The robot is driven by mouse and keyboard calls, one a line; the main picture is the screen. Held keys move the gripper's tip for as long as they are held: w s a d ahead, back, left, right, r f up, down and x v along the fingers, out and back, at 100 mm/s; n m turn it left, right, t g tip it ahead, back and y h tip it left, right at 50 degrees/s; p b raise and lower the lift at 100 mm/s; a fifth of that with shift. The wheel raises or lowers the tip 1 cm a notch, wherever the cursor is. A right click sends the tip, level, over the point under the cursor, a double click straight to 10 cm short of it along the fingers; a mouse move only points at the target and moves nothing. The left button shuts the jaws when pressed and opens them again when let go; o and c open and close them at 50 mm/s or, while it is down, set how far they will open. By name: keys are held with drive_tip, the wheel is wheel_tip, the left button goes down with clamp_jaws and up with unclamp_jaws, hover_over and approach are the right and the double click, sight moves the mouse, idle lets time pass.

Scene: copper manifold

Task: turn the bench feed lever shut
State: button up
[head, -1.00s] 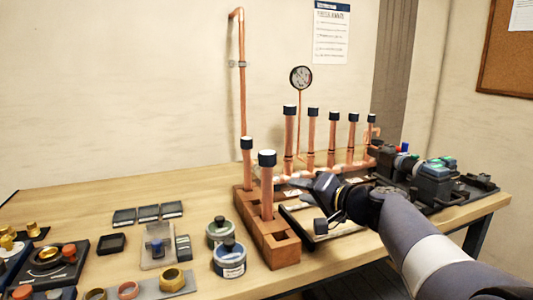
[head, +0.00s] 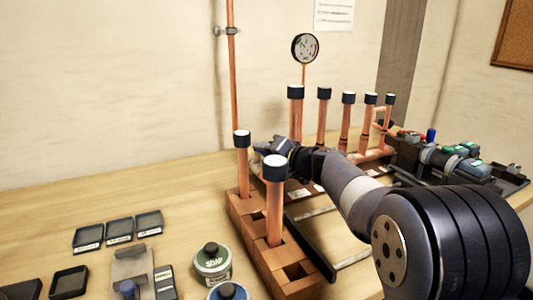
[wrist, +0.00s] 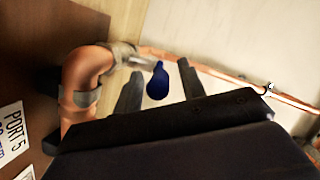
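In the wrist view the blue lever (wrist: 158,80) sticks out from a small metal valve (wrist: 124,52) on the copper line, beside a copper elbow (wrist: 84,70). My gripper (wrist: 160,90) is open, with one dark finger on each side of the lever. The fingers look apart from it, though I cannot tell its exact depth between them. In the head view my gripper (head: 268,145) reaches behind the two front capped pipes, and the lever cannot be made out there.
Capped copper pipes (head: 274,200) stand in a brick-coloured block (head: 285,262) close in front of my gripper. A gauge (head: 305,47) and more capped pipes (head: 323,110) stand behind. A tall copper pipe (head: 232,85) runs up the wall. The bench (head: 110,195) is clear at back left.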

clamp_jaws()
idle(0.3)
idle(0.3)
